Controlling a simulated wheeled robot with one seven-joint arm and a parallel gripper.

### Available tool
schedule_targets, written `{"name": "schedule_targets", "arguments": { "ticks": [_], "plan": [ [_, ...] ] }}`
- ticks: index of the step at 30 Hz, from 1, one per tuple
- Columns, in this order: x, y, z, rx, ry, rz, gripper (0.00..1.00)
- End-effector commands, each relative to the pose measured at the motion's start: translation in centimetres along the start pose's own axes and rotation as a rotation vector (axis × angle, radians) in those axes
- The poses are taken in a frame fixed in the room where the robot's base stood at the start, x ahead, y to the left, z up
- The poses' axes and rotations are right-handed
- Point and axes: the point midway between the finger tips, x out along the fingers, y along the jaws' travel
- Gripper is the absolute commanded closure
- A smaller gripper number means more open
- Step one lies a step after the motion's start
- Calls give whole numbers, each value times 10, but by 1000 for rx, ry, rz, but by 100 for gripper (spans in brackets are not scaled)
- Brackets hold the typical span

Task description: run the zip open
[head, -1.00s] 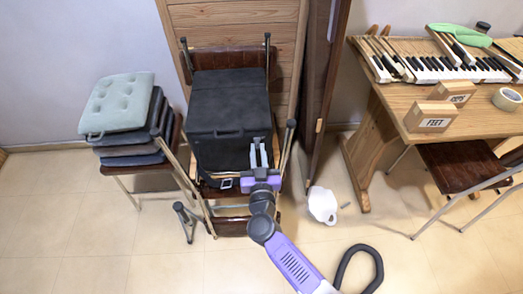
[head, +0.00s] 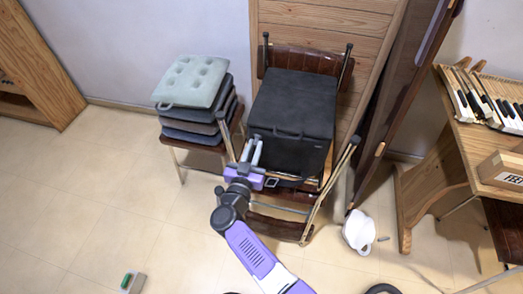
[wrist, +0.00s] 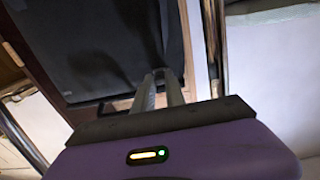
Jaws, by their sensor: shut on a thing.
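A black box-shaped bag (head: 300,105) sits on a brown folding chair (head: 275,228). Its dark front fills the upper part of the wrist view (wrist: 100,45). My gripper (head: 254,152) is at the bag's front left edge, its two pale fingers pointing up and away. In the wrist view the fingertips (wrist: 159,76) are close together against the dark fabric, shut on the zip's pull. The pull is hidden between the tips and too small to make out. I cannot tell how far the zip is parted.
Stacked cushions (head: 192,82) on another chair stand close left of my gripper. A white container (head: 358,232) is on the floor at the right. A wooden table (head: 440,150) with piano keys stands far right. Floor at the left is mostly clear.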

Motion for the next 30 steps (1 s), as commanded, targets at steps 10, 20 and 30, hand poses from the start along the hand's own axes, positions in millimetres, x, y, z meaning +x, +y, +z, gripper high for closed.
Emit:
{"name": "schedule_targets", "arguments": {
  "ticks": [10,20,30],
  "plan": [
    [-2,-7,0,1,-3,-19,75],
    [-1,-4,0,1,-2,-11,63],
    [-40,-5,-1,1,-3,-15,63]
  ]
}}
